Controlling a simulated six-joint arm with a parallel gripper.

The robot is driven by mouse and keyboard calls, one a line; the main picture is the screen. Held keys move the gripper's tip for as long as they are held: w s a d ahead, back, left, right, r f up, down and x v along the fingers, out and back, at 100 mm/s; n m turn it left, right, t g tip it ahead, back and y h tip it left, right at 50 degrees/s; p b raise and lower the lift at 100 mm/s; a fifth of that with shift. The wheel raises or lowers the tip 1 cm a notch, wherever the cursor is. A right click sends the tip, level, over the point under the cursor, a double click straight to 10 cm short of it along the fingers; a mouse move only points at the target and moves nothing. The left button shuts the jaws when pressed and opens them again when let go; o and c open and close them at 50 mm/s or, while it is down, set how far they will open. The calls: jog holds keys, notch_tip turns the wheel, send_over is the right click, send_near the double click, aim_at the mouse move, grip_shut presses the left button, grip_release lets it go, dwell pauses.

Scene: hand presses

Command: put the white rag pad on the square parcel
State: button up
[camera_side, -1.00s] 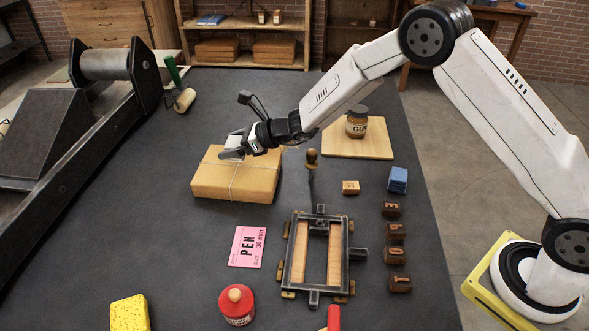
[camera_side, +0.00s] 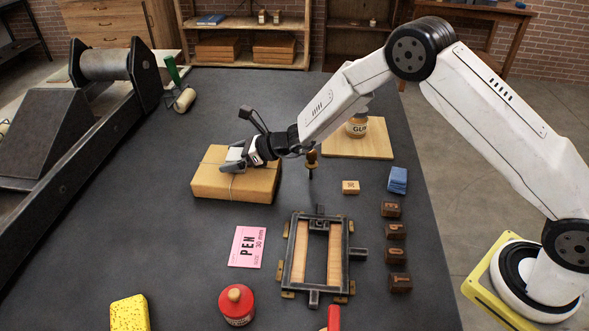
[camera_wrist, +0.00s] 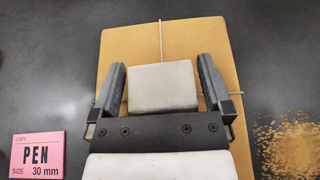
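The white rag pad (camera_side: 235,153) is on top of the square parcel (camera_side: 208,183), a tan, string-tied block at the left of the side view. In the wrist view the pad (camera_wrist: 163,88) lies over the parcel (camera_wrist: 118,45), near its middle and across the string. My gripper (camera_side: 236,160) is low over the parcel with a finger on each side of the pad. In the wrist view my gripper (camera_wrist: 161,62) looks open, with narrow gaps between the fingers and the pad. The pad's underside is hidden.
A pink PEN card (camera_side: 248,247) lies in front of the parcel. A large press (camera_side: 75,125) fills the left.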

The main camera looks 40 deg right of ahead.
jog(key=shift+r, duration=0.15)
jog(key=shift+s+d+r, duration=0.15)
jog(key=shift+d, duration=0.1)
jog(key=v, duration=1.1)
jog(key=shift+s, duration=0.2)
jog(key=shift+s+d, duration=0.1)
jog(key=shift+s, duration=0.05)
dwell(0.3)
jog(key=s+n+g+h, duration=0.1)
jog(key=s+n+g, duration=0.1)
jog(key=s+n, duration=0.2)
jog(key=s+n+g+h, duration=0.1)
jog(key=s+n+g, duration=0.1)
jog(key=s+n, duration=0.2)
jog(key=s+d+n+g, duration=0.1)
jog(key=s+n+g, duration=0.1)
jog(key=s+n, duration=0.2)
jog(key=shift+s+d+f+n+g+h, duration=0.1)
jog(key=shift+s+f+n+g+h, duration=0.1)
jog(key=shift+s, duration=0.5)
jog(key=shift+s+d+f+n+g+h, duration=0.1)
jog(key=shift+s+g+h, duration=0.1)
jog(key=shift+s, duration=0.55)
jog(key=s+d+r+n+h, duration=0.1)
jog(key=s+d+n+h, duration=0.5)
jog(key=n, duration=0.8)
jog(key=s+d, duration=0.2)
jog(key=s, duration=0.2)
jog(key=shift+d+r+h, duration=0.3)
jog(key=shift+d, duration=0.1)
